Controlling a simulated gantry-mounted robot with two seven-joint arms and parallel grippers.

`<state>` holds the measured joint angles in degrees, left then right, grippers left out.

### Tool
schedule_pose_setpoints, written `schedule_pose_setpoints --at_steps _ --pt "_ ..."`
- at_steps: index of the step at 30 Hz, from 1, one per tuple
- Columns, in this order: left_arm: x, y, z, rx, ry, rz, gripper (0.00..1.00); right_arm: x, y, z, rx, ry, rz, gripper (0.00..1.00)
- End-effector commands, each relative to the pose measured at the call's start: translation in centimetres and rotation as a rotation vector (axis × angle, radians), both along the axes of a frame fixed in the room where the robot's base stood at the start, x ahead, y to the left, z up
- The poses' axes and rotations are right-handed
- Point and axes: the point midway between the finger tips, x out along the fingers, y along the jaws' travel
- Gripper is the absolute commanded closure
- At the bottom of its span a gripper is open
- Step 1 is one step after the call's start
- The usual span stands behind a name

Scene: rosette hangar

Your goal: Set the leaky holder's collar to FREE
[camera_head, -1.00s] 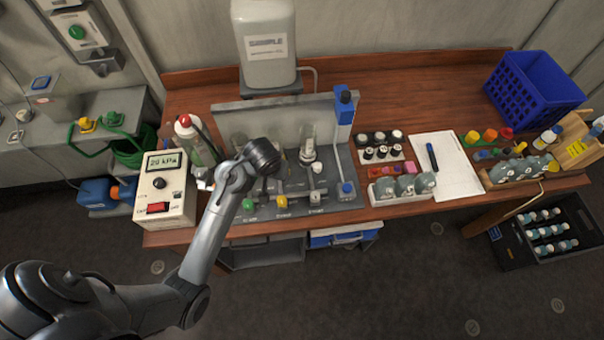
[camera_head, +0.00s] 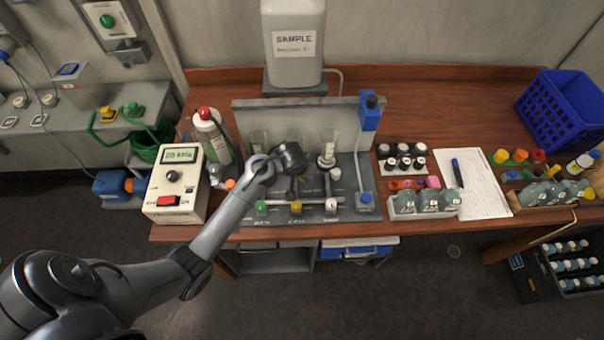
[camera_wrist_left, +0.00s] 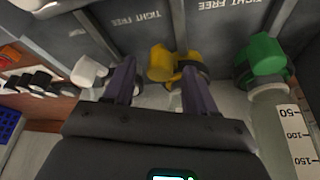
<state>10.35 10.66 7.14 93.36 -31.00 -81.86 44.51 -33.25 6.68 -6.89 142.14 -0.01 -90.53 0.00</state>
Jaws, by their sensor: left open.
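A grey rack (camera_head: 355,205) holds glass tubes at its back and green (camera_head: 262,207), yellow (camera_head: 296,207) and white (camera_head: 331,206) knobs along its front. My left gripper (camera_head: 291,165) is over the rack's middle, its fingers hidden there. In the left wrist view my gripper (camera_wrist_left: 160,85) is open, its purple fingers on either side of the yellow knob (camera_wrist_left: 160,62). The green knob (camera_wrist_left: 262,58) is at right, the white one (camera_wrist_left: 88,70) at left. Upside-down TIGHT and FREE labels lie beyond. I cannot tell which holder leaks.
A pressure box (camera_head: 175,190) and spray bottle (camera_head: 210,135) stand left of the rack. A SAMPLE tank (camera_head: 293,50) stands behind. Right are small bottles (camera_head: 425,203), a paper sheet (camera_head: 480,180) and a blue crate (camera_head: 562,108). A graduated tube (camera_wrist_left: 297,135) stands close to the gripper.

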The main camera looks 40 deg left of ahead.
Motion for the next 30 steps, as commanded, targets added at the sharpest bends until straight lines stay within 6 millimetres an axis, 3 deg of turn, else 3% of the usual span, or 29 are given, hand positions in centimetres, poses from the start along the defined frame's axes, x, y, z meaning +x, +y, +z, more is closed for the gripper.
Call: schedule_pose_setpoints --at_steps 13,24,30 --pt "0.29 0.13 -0.74 0.000 0.000 0.001 0.44 0.01 -0.20 -0.24 -0.008 0.000 0.005 0.57" --pt "0.29 0.14 -0.74 0.001 0.000 0.001 1.00 0.02 -0.13 -0.24 -0.005 0.000 0.003 0.57" --pt "0.27 0.13 -0.73 0.001 0.000 0.000 1.00 0.02 -0.02 -0.22 -0.001 0.000 0.000 0.57"
